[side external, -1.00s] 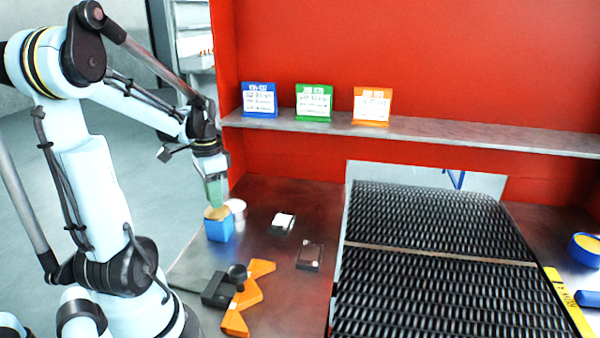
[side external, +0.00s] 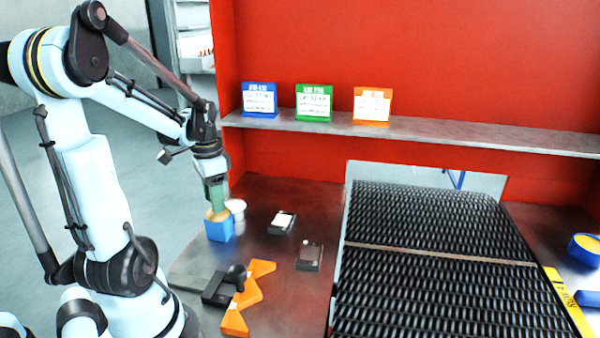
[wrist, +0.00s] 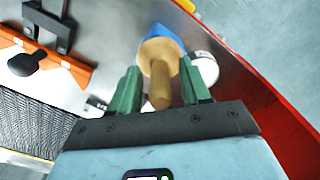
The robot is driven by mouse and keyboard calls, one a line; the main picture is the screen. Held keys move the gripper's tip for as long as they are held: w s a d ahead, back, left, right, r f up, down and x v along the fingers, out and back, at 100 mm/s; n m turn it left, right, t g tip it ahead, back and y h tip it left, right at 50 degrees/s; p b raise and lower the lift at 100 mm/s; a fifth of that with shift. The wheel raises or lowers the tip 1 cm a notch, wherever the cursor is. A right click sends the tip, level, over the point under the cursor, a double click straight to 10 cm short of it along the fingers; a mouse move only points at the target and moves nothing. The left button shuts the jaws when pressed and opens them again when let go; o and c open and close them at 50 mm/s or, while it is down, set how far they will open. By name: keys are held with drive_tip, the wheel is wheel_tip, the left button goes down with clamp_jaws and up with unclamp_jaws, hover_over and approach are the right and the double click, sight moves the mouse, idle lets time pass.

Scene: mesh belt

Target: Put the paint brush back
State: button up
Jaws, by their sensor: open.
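The paint brush seems to be the tan wooden piece with a rounded handle (wrist: 160,82) and a wide round base, seen in the wrist view; its bristles are not visible. It stands in or on a blue block-shaped holder (side external: 220,230) at the table's left edge, also seen in the wrist view (wrist: 164,36). My gripper (side external: 215,202) is right above the holder, pointing down. In the wrist view its green fingers (wrist: 163,88) are apart, one on each side of the handle, with gaps showing between.
A white cup (side external: 236,207) stands close behind the holder. An orange notched rack (side external: 247,290) and a black block with a knob (side external: 222,288) lie in front. Two small dark boxes (side external: 282,222) (side external: 309,257) sit right, before the mesh belt (side external: 430,240).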

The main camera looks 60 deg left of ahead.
wheel_tip(320, 180, up, 12)
drive_tip(key=shift+r, duration=0.1)
drive_tip(key=shift+w+d+r, duration=0.1)
drive_tip(key=shift+d, duration=0.05)
drive_tip(key=w+d+f+t, duration=0.2)
drive_tip(key=d, duration=0.6)
drive_tip(key=w+d+f+t, duration=0.2)
drive_tip(key=w+d, duration=0.1)
drive_tip(key=d, duration=0.5)
drive_tip(key=w+d+f+t, duration=0.3)
drive_tip(key=d, duration=0.5)
drive_tip(key=shift+w, duration=0.25)
